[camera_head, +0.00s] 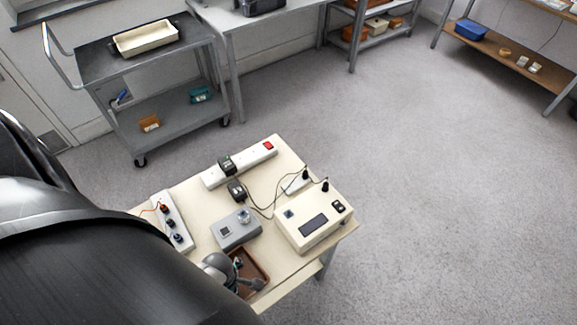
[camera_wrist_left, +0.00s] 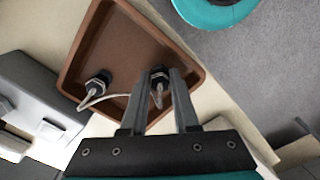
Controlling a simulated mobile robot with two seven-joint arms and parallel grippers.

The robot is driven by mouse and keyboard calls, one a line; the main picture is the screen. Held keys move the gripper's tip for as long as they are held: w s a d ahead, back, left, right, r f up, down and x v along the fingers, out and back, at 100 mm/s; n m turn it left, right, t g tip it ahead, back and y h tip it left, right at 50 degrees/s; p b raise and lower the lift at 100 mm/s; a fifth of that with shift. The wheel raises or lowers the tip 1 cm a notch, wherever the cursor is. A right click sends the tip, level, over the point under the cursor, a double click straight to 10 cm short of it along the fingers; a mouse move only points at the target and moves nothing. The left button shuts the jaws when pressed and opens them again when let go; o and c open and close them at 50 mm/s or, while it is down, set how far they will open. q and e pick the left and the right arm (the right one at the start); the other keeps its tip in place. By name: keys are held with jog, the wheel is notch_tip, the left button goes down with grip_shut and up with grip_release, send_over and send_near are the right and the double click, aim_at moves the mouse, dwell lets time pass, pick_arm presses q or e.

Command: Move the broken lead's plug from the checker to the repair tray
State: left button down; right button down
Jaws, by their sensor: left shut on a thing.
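The brown tray (camera_head: 257,268), which I take as the repair tray, lies at the near edge of the cream table. My left gripper (camera_head: 254,284) is over it and partly covers it. In the left wrist view my left gripper (camera_wrist_left: 160,80) is shut on a black plug (camera_wrist_left: 158,76) with a pale cable, inside the outline of the tray (camera_wrist_left: 122,45). Whether the plug touches the tray floor I cannot tell. A second black plug (camera_wrist_left: 96,82) lies in the tray to the left. A grey box with a round socket (camera_head: 236,229), perhaps the checker, stands beside the tray. My right gripper is not in view.
On the table (camera_head: 199,201) are a cream instrument box (camera_head: 313,220), a white power strip (camera_head: 240,164) with black adapters, another strip (camera_head: 173,223) at left, and loose black cables. A grey cart (camera_head: 150,100) stands behind. The floor at right is clear.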

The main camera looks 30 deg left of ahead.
pick_arm(q)
jog(key=shift+f, duration=0.35)
jog(key=c, duration=0.6)
grip_release()
jog(key=shift+r, duration=0.15)
jog(key=shift+r+p, duration=1.35)
jog(key=shift+p, duration=0.05)
jog(key=shift+r+p, duration=0.75)
jog(key=shift+r, duration=0.35)
